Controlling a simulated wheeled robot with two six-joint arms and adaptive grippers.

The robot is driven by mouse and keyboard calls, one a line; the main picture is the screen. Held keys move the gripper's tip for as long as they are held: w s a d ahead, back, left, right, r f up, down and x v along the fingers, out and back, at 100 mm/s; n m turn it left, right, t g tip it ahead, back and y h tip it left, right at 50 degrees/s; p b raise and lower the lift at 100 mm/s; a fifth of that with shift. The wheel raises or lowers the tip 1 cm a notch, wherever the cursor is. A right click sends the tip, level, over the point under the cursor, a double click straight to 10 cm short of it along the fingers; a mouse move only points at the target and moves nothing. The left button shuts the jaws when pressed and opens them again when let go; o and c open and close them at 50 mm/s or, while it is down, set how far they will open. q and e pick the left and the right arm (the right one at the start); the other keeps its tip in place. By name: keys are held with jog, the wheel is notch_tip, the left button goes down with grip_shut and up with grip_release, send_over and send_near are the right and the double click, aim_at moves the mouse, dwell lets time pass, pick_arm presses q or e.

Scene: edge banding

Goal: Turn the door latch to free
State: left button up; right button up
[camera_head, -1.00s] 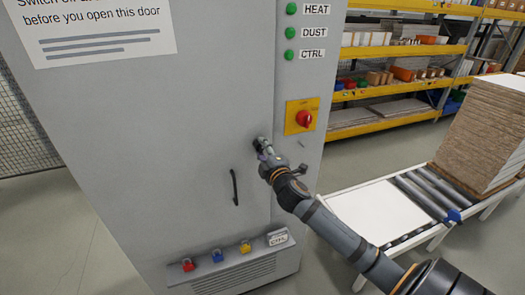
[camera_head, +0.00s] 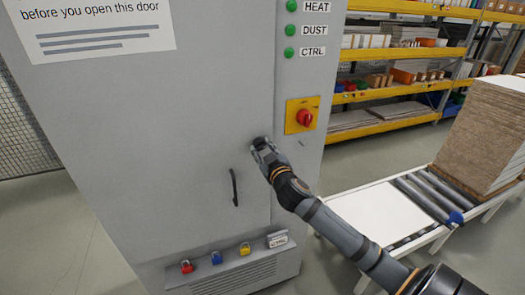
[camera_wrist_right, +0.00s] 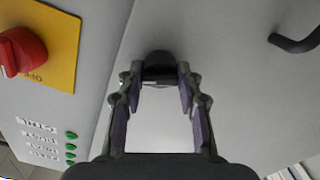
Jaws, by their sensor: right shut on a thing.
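The door latch (camera_wrist_right: 159,64) is a dark, rounded knob on the grey cabinet door (camera_head: 150,140). In the right wrist view it sits between my right fingertips (camera_wrist_right: 161,78), which are shut on it. In the head view my right gripper (camera_head: 263,147) reaches the door near its right edge and mostly hides the latch. I cannot tell the latch's exact angle. My left gripper is not in view.
A red rotary switch (camera_head: 305,118) on a yellow plate is just right of the latch. A black door handle (camera_head: 234,187) is lower left. Several coloured padlocks hang below. A roller conveyor (camera_head: 425,200) with stacked boards (camera_head: 490,135) stands right.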

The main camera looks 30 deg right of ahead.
jog(key=m, duration=0.4)
jog(key=shift+m+b, duration=0.4)
dwell(0.4)
jog(key=o, duration=1.1)
jog(key=shift+o, duration=0.2)
jog(key=v, duration=0.7)
jog(key=shift+s, duration=0.15)
